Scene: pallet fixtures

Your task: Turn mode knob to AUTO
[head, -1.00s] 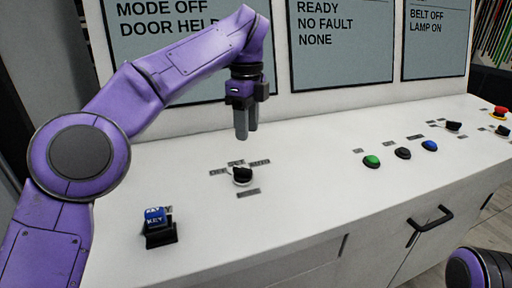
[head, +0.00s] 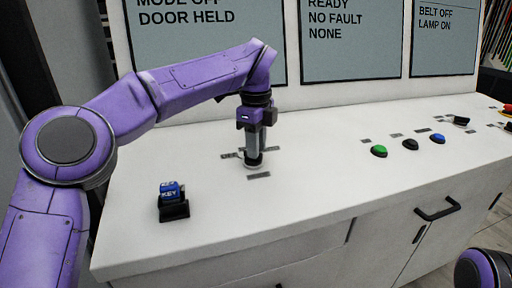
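The mode knob (head: 253,164) is on the white console top, among small grey label plates; its pointer and most of its black cap are hidden by my gripper. My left gripper (head: 255,157) points straight down with its fingertips at the knob. One finger largely covers the other from this angle, so I cannot tell whether they are closed on the knob. The left screen (head: 205,55) reads "MODE OFF" and "DOOR HELD". My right gripper is not in view; only a part of my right arm shows at the bottom right.
A blue key (head: 170,188) sits in a black holder (head: 174,210) at the console's front left. Green (head: 379,151), black (head: 410,144) and blue (head: 438,138) buttons are to the right. A black handle (head: 438,209) is on the front face.

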